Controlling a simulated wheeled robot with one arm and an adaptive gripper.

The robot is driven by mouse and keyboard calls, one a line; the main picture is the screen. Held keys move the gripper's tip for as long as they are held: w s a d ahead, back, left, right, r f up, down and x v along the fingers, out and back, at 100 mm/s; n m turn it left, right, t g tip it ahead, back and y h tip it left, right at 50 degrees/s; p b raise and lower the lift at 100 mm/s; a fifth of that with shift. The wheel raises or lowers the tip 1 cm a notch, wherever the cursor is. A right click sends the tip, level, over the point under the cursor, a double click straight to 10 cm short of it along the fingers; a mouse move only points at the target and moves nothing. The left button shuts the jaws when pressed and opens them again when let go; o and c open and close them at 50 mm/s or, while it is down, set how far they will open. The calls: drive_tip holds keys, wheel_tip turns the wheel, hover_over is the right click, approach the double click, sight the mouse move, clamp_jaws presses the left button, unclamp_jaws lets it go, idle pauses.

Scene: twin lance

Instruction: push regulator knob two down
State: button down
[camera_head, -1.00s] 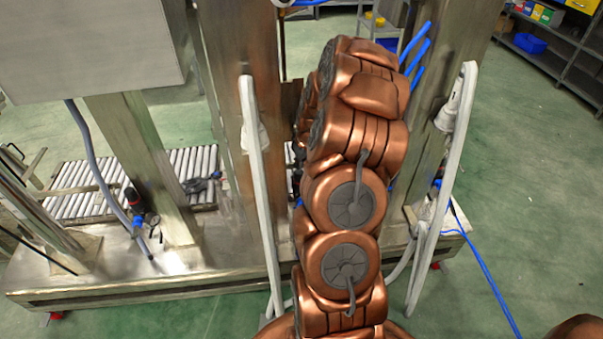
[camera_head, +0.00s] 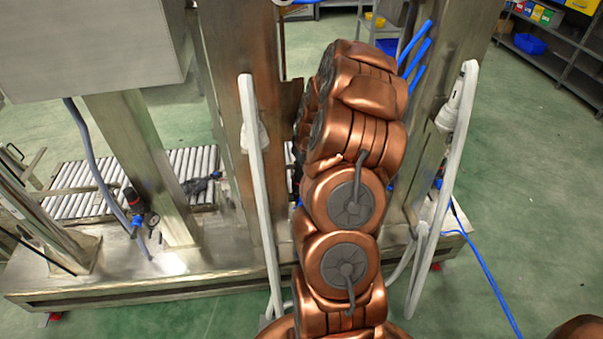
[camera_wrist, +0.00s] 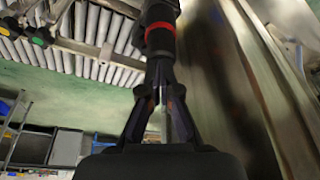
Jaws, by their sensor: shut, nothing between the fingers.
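The regulator, with a black knob and a red ring, stands upright on the metal base at the left of the head view (camera_head: 133,197). A round gauge and blue fittings are beside it. In the wrist view, the black knob with its red ring (camera_wrist: 158,42) is at the top middle, straight beyond my fingertips. My gripper (camera_wrist: 161,92) points at it with its fingers closed together and empty. I cannot tell whether the tips touch the knob. In the head view, a dark shape over the rollers, right of the regulator, seems to be my gripper; a metal post hides my forearm.
A slanted metal post (camera_head: 150,165) stands close to the regulator. A roller conveyor (camera_head: 75,187) lies behind it. A blue-grey hose (camera_head: 88,150) runs down beside the regulator. Yellow and green knobs (camera_wrist: 24,28) show at the left of the wrist view.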

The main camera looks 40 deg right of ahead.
drive_tip(key=shift+f, duration=0.1)
drive_tip(key=shift+r, duration=2.95)
